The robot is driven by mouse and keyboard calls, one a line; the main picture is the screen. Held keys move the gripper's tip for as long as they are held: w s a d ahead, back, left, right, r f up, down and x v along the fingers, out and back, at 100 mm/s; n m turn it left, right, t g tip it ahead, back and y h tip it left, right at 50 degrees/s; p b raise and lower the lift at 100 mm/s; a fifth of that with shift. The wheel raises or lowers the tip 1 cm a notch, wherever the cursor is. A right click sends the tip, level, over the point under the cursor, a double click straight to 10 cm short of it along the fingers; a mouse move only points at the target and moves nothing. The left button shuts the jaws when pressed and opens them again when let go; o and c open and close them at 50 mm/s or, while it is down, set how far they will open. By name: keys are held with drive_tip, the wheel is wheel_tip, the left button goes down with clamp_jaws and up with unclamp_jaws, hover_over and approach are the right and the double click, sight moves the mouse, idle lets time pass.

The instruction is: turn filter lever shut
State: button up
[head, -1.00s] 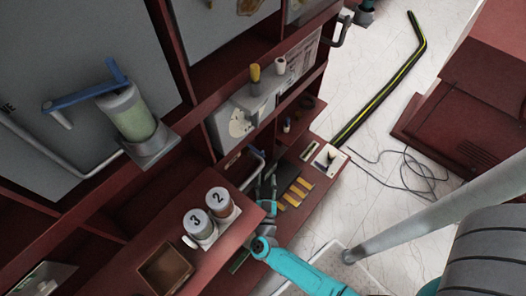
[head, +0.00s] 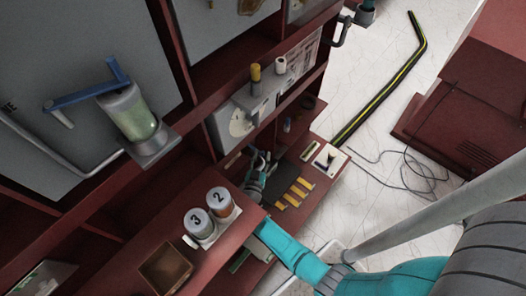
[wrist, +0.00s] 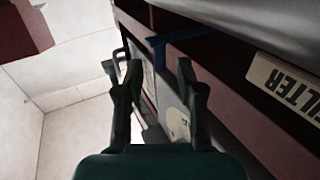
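A blue lever (head: 82,97) sits on the clear, green-tinted cylinder (head: 140,122) at the left of the head view. In the wrist view, a blue bar (wrist: 172,41) shows above and beyond my fingertips, near a tan plate marked FILTER (wrist: 288,88); I cannot tell whether this bar is the same lever. My gripper (wrist: 157,78) is open, with nothing between its fingers and apart from the bar. In the head view my gripper (head: 261,162) is small and partly in shadow, between the red shelves, well right of the cylinder.
Two jars marked 3 (head: 198,222) and 2 (head: 220,202) stand on the red shelf near my arm. An open box (head: 165,268) is beside them. Open floor (head: 365,80) lies to the right.

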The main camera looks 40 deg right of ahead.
drive_tip(key=shift+x, duration=1.35)
drive_tip(key=shift+c, duration=0.2)
clamp_jaws()
